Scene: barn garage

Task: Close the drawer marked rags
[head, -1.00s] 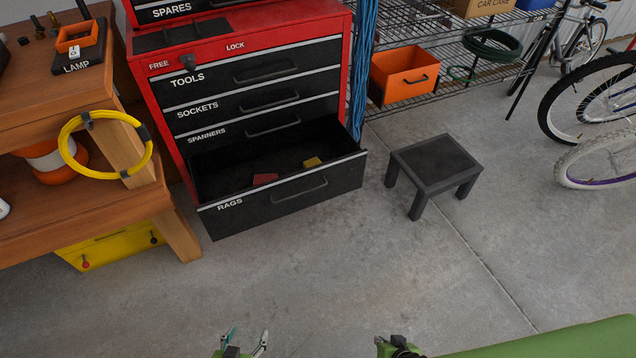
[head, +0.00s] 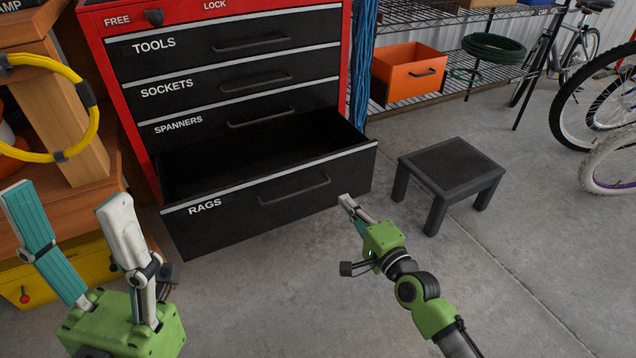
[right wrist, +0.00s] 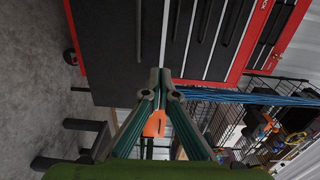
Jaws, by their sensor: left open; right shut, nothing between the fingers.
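The drawer marked RAGS (head: 290,190) is the lowest one in the red tool cabinet (head: 100,60). It stands pulled out, with its dark inside showing from above. Its black front has a bar handle (head: 293,190). My right gripper (head: 343,200) is shut and empty, just in front of the drawer front near its right end. I cannot tell whether it touches. In the right wrist view its closed fingertips (right wrist: 160,76) overlap the dark drawer fronts. My left gripper (head: 65,205) is open and empty, in front and left of the drawer.
A black step stool (head: 450,165) stands right of the drawer. A wooden bench (head: 75,130) with a yellow hose coil (head: 85,125) and a yellow box (head: 60,270) is at the left. The TOOLS, SOCKETS and SPANNERS drawers above are shut. Floor between my arms is clear.

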